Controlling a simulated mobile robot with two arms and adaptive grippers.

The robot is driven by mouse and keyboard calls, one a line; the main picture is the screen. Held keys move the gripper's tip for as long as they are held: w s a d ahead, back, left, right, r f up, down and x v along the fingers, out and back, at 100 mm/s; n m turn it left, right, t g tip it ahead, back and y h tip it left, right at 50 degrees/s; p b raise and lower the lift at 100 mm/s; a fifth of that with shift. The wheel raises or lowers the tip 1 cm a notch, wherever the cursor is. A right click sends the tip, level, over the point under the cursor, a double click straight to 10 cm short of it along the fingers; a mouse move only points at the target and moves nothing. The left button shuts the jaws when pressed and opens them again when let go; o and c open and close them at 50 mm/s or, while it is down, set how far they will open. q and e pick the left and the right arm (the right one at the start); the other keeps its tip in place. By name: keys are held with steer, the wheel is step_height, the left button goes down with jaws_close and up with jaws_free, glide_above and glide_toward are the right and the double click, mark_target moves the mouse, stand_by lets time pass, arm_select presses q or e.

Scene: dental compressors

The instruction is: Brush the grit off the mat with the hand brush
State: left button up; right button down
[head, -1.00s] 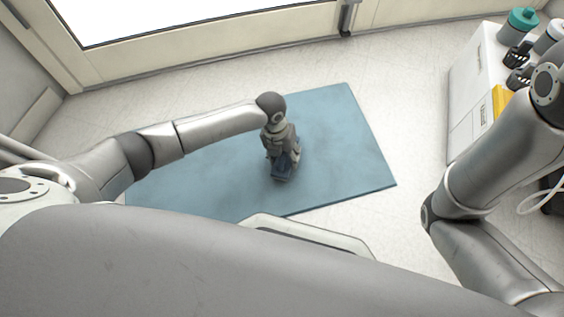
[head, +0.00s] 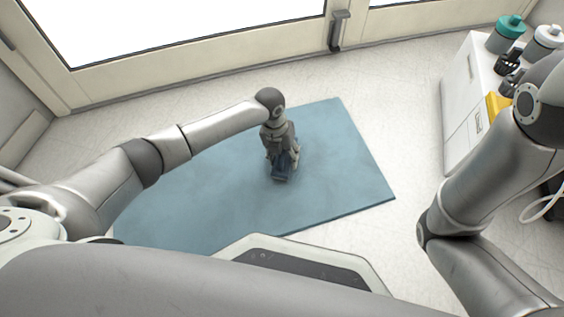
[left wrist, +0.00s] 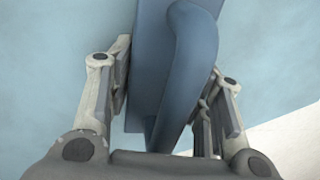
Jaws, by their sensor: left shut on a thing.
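The blue mat (head: 335,190) lies flat on the floor in the middle of the head view. My left gripper (head: 281,160) points down over the mat, right of its middle, and is shut on the blue hand brush (head: 283,172). In the left wrist view the brush (left wrist: 190,50), with its curved handle, sits between the two fingers of the gripper (left wrist: 165,90). I cannot tell whether the bristles touch the mat. No grit can be made out on the mat. My right arm is at the right, but its gripper is out of the picture.
A white cabinet (head: 462,110) stands at the right with a teal-lidded container (head: 507,35), dark items and a yellow item (head: 497,104) on or by it. A door (head: 200,62) with a bright pane closes off the far side. Pale floor (head: 395,110) is clear between mat and cabinet.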

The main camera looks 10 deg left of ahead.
arm_select(q)
steer(key=shift+w+f+b, duration=0.1)
steer(key=shift+w+b, duration=0.5)
steer(key=shift+w, duration=0.45)
steer(key=shift+a+p, duration=0.5)
steer(key=shift+a, duration=0.5)
steer(key=shift+s+r+p, duration=0.3)
steer(key=shift+s+p, duration=0.55)
steer(key=shift+p, duration=0.25)
steer(key=shift+s+p, duration=0.7)
steer(key=shift+s+f, duration=0.2)
steer(key=shift+s, duration=0.2)
